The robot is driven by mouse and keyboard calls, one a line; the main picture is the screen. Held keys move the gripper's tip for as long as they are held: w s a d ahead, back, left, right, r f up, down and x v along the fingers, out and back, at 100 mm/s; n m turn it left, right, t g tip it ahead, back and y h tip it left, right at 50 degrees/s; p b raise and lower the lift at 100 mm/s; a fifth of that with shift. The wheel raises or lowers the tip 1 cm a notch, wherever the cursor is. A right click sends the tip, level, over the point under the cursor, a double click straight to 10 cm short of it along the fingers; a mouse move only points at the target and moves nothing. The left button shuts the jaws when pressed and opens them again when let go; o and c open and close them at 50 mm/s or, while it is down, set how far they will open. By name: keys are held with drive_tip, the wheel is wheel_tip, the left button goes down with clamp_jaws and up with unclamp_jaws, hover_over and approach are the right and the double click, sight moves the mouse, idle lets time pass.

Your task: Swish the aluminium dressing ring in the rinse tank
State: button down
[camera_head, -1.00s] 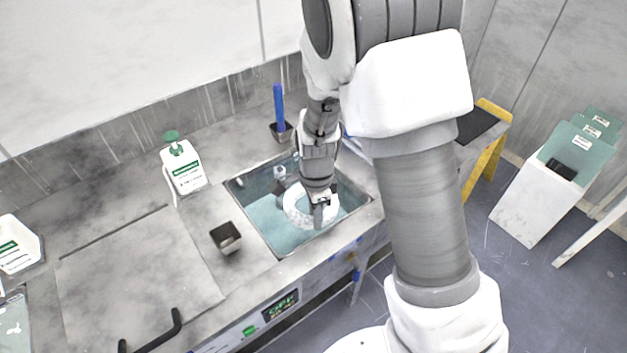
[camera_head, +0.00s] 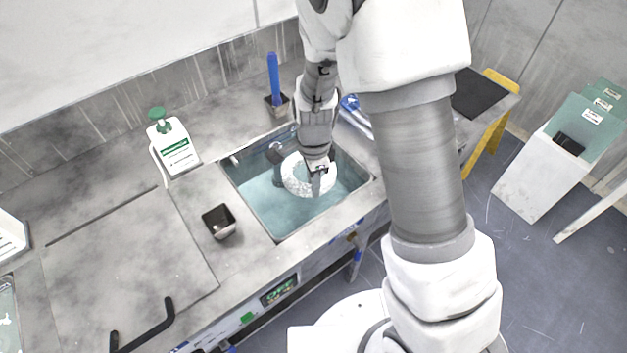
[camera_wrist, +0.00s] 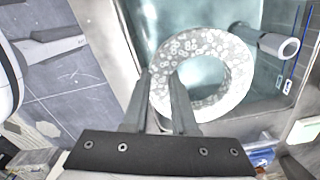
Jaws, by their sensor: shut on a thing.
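The aluminium dressing ring (camera_head: 295,172) is a pale, flat ring with a round hole and speckled face. It is over the rinse tank (camera_head: 245,200), a sunken metal basin with blue-green water. My gripper (camera_head: 318,184) is shut on the near rim of the ring. In the wrist view the ring (camera_wrist: 225,62) lies between and beyond my two fingers (camera_wrist: 160,100), which grip its near left side. The water (camera_wrist: 185,20) shows around the ring. I cannot tell how deep the ring sits in the water.
A grey pipe or spout (camera_head: 276,160) stands in the tank beside the ring; its open end shows in the wrist view (camera_wrist: 288,47).

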wheel_tip(320, 180, down, 13)
drive_tip(key=b, duration=0.9)
drive_tip(key=shift+f, duration=0.2)
drive_tip(key=shift+r, duration=0.15)
idle(1.1)
idle(1.3)
wheel_tip(320, 180, up, 12)
drive_tip(key=p, duration=1.1)
drive_tip(key=shift+r, duration=0.2)
